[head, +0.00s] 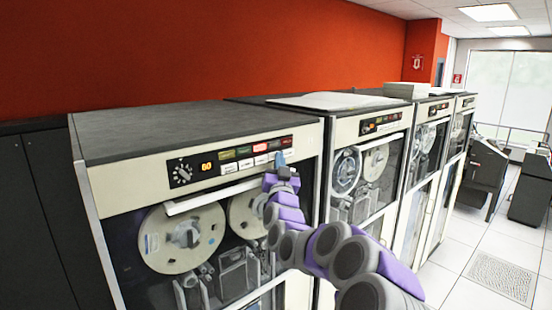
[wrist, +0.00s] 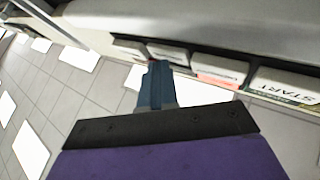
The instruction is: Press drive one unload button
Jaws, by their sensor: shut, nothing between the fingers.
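The nearest tape drive (head: 200,150) has a control panel (head: 230,162) along its upper front. The panel has a dial, a display reading 60, coloured labels and a lower row of white buttons (head: 260,159). My gripper (head: 280,158) is shut and empty, its blue tip at the right end of that row. In the wrist view the blue tip (wrist: 158,70) is just below a white button (wrist: 168,54). I cannot tell whether they touch. The START button (wrist: 288,86) is at the right, with another labelled button (wrist: 219,68) between. I cannot read which button is unload.
A light handle bar (head: 220,195) runs below the panel, above two tape reels (head: 180,238). More tape drives (head: 368,160) stand in a row to the right. My arm crosses in front of the nearest drive. Tiled floor (head: 490,240) is open at the right.

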